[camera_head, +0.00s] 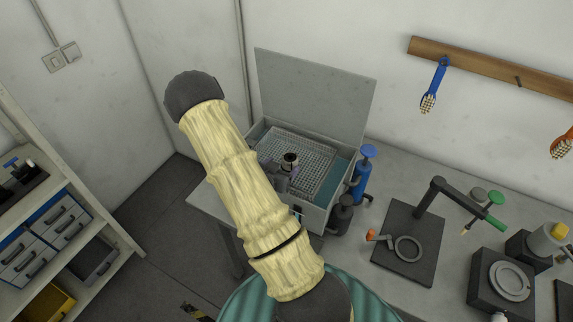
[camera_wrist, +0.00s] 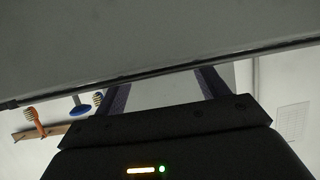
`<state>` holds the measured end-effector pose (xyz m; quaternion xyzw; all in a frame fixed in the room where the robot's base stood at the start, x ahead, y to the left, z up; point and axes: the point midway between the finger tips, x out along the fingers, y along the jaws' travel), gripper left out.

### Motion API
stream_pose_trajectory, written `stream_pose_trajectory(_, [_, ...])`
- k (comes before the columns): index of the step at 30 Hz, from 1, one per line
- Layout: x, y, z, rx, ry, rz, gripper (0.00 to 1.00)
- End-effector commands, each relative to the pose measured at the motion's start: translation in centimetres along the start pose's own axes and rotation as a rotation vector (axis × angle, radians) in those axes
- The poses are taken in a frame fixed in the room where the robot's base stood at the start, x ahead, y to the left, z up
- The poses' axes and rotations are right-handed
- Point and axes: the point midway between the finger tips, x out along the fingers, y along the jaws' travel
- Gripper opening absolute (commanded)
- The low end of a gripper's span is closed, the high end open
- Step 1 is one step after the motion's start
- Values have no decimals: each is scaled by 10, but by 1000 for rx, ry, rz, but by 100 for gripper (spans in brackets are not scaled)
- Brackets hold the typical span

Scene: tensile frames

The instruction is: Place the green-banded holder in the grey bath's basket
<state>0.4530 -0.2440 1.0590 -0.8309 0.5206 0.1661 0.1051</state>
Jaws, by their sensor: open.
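The grey bath (camera_head: 318,214) stands on the bench with its lid (camera_head: 312,95) raised. Its wire mesh basket (camera_head: 318,157) sits inside. A small upright piece with a dark round top (camera_head: 290,158) is in the basket area. It may be the holder, but no green band can be made out. My gripper (camera_head: 282,179) is low over the bath beside this piece, partly hidden by my arm. In the wrist view my gripper (camera_wrist: 163,90) has its fingers apart, with nothing visible between them. A grey surface crosses the top of that view.
A blue bottle (camera_head: 361,180) and a dark bottle (camera_head: 341,213) stand close to the bath's right side. A dark stand with a ring (camera_head: 407,249) is further right. Brushes hang on a wall rail (camera_head: 490,68). A drawer shelf (camera_head: 45,235) is at left.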

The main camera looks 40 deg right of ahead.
Motion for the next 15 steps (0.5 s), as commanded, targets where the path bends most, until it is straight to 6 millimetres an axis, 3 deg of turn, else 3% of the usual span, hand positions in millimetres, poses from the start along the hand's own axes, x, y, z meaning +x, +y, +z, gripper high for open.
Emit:
stream_pose_trajectory(7, [-48, -1, 2, 1, -1, -4, 73])
stream_pose_trajectory(15, [-65, 0, 0, 1, 0, 1, 73])
